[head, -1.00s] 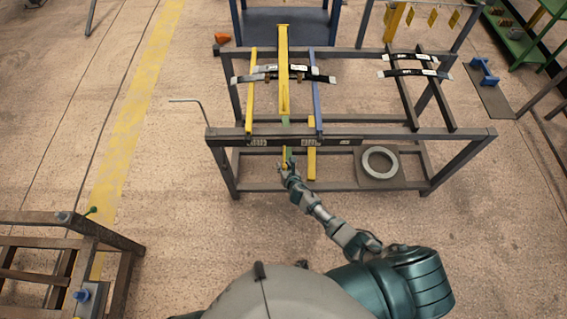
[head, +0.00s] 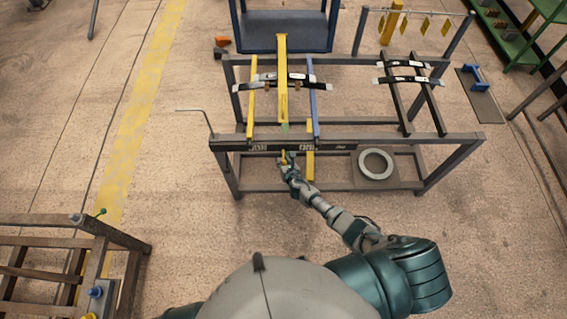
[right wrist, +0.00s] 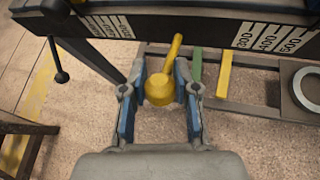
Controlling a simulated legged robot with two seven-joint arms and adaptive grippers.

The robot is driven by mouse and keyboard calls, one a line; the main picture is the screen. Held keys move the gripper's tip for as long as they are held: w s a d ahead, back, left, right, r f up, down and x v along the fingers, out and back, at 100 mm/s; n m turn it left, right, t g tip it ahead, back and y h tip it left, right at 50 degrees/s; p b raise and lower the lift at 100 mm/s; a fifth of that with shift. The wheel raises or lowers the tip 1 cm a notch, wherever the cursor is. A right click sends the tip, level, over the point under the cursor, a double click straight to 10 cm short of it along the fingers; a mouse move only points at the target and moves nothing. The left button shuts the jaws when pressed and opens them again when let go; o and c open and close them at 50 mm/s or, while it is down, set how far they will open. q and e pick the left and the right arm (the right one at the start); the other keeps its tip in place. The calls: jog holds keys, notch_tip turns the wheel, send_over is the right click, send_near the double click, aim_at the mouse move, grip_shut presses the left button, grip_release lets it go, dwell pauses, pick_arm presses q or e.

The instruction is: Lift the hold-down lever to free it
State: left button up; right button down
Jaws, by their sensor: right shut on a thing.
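The hold-down lever (head: 282,75) is a long yellow bar lying across the dark leaf springs (head: 268,77) on the rack. Its yellow handle end (right wrist: 160,88) shows below the rack's front rail in the right wrist view. My right gripper (head: 287,160) is at the front rail, reaching up from below. In the right wrist view my right gripper (right wrist: 162,92) has its blue-padded fingers on either side of the round yellow knob, shut on it. The yellow rod runs from the knob up toward the rail. My left gripper is out of view.
The front rail (head: 355,146) carries white number scales. A yellow bar (head: 251,95) and a blue bar (head: 314,100) flank the lever. A bent rod (head: 196,112) sticks out left. A grey ring (head: 376,163) lies on the lower shelf. A brown frame (head: 60,258) stands front left.

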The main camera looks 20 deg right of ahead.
jog(key=shift+w+d+r, duration=0.1)
jog(key=shift+w+r, duration=0.4)
jog(key=shift+r, duration=0.2)
dwell(0.3)
jog(key=c, duration=0.9)
grip_release()
jog(key=shift+f, duration=0.1)
jog(key=shift+o, duration=0.2)
jog(key=shift+f, duration=0.15)
jog(key=shift+s, duration=0.15)
jog(key=shift+s+d, duration=0.1)
jog(key=shift+s, duration=0.1)
jog(key=v, duration=1.1)
jog(key=shift+s, duration=0.1)
